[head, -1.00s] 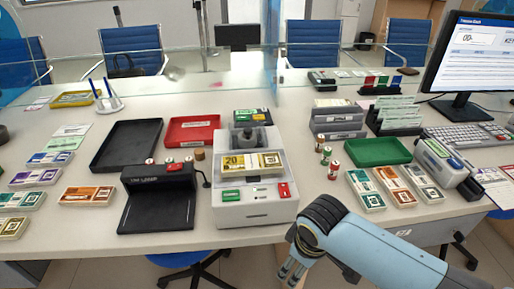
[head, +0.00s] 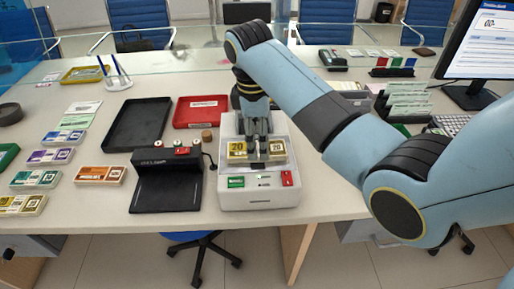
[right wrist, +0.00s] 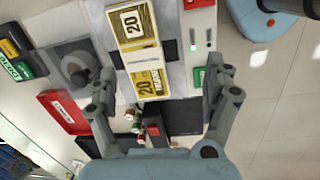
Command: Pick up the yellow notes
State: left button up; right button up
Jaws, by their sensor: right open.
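The yellow notes (head: 237,151), a banded bundle marked 20, lie across the slot of the light grey counting machine (head: 258,196). In the right wrist view the yellow notes (right wrist: 131,27) run from the top edge down to the middle, with a white band across them. My right gripper (head: 264,154) reaches down over the bundle's middle and hides part of it. In the right wrist view my right gripper (right wrist: 161,78) is open, its fingers spread wide either side of the notes' lower end, with nothing held. I cannot tell how far above the notes it is. My left gripper is not in view.
A black device (head: 166,185) stands left of the machine, with small rolls on top. Black (head: 137,128) and red (head: 199,112) trays lie behind. Orange notes (head: 100,175) and other bundles lie at left. A glass screen crosses the counter's back.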

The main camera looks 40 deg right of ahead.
aim_at(257, 148)
jog(key=w+r+n, duration=0.2)
jog(key=w+r, duration=0.1)
jog(key=w, duration=0.1)
jog(key=shift+g, duration=0.4)
jog(key=f, duration=0.6)
jog(key=s+d+f, duration=0.1)
jog(key=f, duration=0.2)
jog(key=shift+f, duration=0.4)
jog(key=shift+w+r, duration=0.1)
jog(key=c, duration=1.4)
